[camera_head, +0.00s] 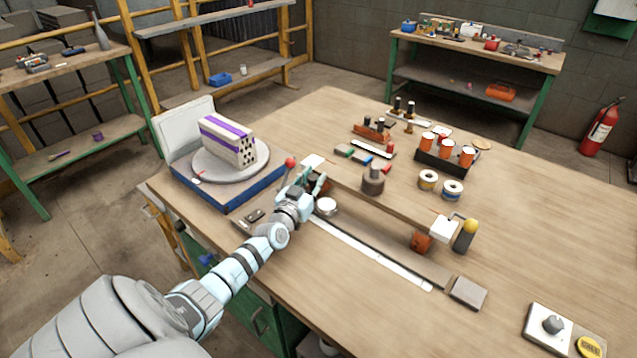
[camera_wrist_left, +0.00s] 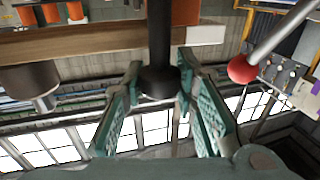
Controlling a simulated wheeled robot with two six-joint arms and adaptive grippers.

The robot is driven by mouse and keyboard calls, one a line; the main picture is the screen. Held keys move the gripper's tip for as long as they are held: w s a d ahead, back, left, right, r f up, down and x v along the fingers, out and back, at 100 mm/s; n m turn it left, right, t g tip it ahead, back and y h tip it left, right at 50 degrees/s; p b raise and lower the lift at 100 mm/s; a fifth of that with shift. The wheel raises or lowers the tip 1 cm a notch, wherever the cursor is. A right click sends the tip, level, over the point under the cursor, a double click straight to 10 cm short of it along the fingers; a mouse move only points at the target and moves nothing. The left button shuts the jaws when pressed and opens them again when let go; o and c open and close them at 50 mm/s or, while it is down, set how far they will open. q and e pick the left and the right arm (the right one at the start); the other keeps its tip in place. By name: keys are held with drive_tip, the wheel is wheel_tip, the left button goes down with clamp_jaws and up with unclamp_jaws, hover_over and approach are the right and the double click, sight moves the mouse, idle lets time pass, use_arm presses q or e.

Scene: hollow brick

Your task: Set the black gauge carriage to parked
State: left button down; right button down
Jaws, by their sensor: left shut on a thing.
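My left gripper (camera_head: 311,187) reaches in over the table beside the near-left end of a wooden bar with white end blocks (camera_head: 390,198). In the left wrist view the fingers (camera_wrist_left: 160,100) are closed around a black post with a rounded end (camera_wrist_left: 160,45). This post seems to belong to the black gauge carriage; in the head view the hand hides most of it. A round pale dial (camera_head: 326,205) sits just beside the hand. A long white scale strip (camera_head: 375,254) runs along the track from there to a grey end block (camera_head: 468,292). My right gripper is not in view.
A red-balled lever (camera_head: 291,162) stands close behind the hand; it also shows in the left wrist view (camera_wrist_left: 242,68). A turntable with a hollow brick (camera_head: 228,142) is at the left.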

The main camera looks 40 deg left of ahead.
use_arm(q)
drive_tip(key=c, duration=1.7)
unclamp_jaws()
drive_tip(key=shift+a+r, duration=0.1)
drive_tip(key=o, duration=0.4)
drive_tip(key=shift+a, duration=0.2)
drive_tip(key=shift+d, duration=0.1)
drive_tip(key=shift+s+d, duration=0.15)
drive_tip(key=shift+s, duration=0.1)
drive_tip(key=v, duration=1.1)
drive_tip(key=shift+s, duration=0.25)
